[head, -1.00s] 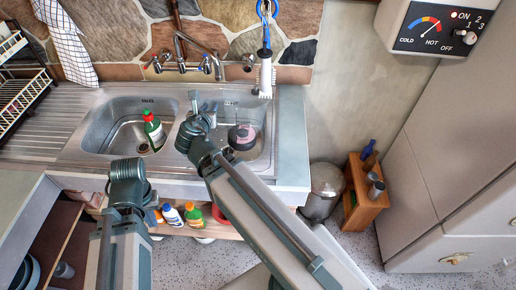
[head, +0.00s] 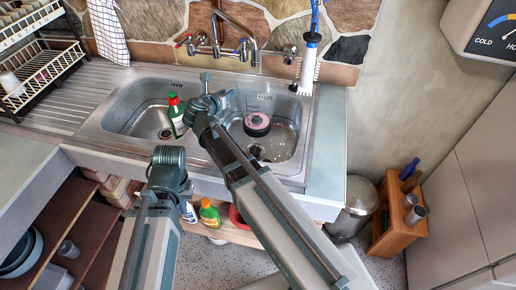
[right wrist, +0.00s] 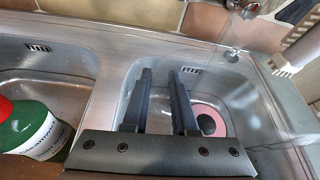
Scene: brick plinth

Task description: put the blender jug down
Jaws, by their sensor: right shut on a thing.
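The blender jug (head: 257,122) looks see-through, with a dark and pink round base; its clear walls are hard to make out. In the head view it is over or in the right sink basin (head: 294,140); its height above the floor of the basin is unclear. The pink and dark base also shows in the right wrist view (right wrist: 209,121). My right gripper (head: 228,97) is shut on the jug from its left side; its two dark fingers (right wrist: 163,100) show in the wrist view. My left gripper (head: 168,160) is in front of the sink, its fingers hidden.
A green bottle with a red cap (head: 175,115) stands in the left basin (head: 142,110). A tap (head: 235,30) rises behind the sink, and a white brush (head: 309,62) hangs at the back right. A dish rack (head: 40,70) is at the left.

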